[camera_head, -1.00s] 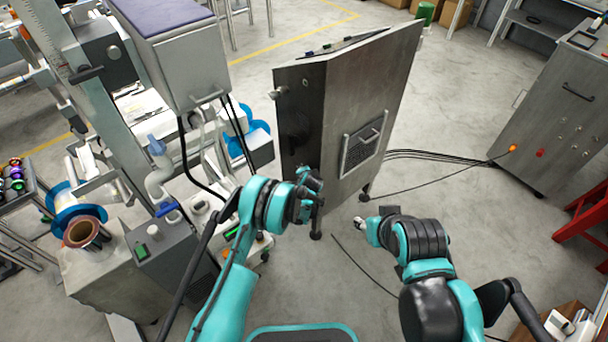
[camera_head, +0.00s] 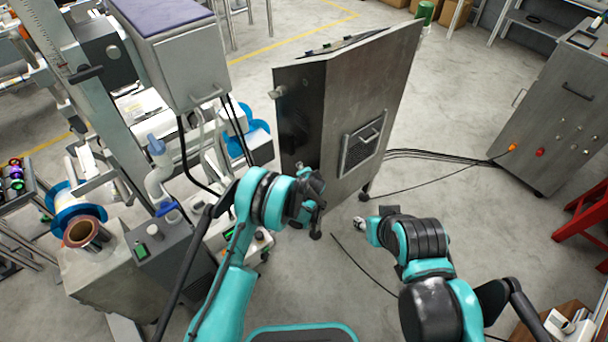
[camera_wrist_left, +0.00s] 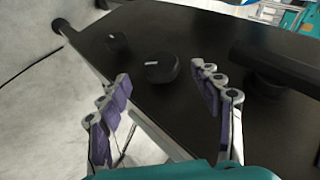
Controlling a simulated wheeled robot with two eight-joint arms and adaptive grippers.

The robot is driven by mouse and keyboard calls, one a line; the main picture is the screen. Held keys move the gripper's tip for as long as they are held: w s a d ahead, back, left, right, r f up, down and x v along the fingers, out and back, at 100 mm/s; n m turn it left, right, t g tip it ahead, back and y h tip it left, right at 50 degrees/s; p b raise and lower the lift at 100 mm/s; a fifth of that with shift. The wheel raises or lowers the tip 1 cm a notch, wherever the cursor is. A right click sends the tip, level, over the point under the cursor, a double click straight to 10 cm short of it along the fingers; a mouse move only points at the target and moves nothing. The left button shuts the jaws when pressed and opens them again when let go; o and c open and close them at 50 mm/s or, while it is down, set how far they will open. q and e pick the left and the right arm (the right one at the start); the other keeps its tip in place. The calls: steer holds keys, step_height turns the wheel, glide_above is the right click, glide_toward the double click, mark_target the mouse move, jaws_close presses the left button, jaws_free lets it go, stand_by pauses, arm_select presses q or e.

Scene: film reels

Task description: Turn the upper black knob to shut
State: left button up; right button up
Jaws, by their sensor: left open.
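The black panel is the dark side of a metal cabinet (camera_head: 345,100). In the left wrist view, a round black knob (camera_wrist_left: 162,68) with a short white mark sits on the panel (camera_wrist_left: 180,30). A smaller black knob (camera_wrist_left: 117,42) lies nearer the cabinet's foot, so the marked knob is the upper of these two. My left gripper (camera_wrist_left: 160,75) is open and empty, its fingers on either side of the marked knob's line and apart from it. In the head view my left gripper (camera_head: 312,188) hides the knobs. My right gripper (camera_head: 364,228) is away from the panel; its jaws are unclear.
A large black handle-like part (camera_wrist_left: 270,68) juts from the panel beside the right finger. A machine with a grey box (camera_head: 185,65) stands left of the cabinet. Black cables (camera_head: 440,155) run over the floor to another metal cabinet (camera_head: 550,120).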

arm_select(q)
steer(key=v, duration=0.7)
steer(key=shift+s+r, duration=0.15)
steer(key=shift+s, duration=0.1)
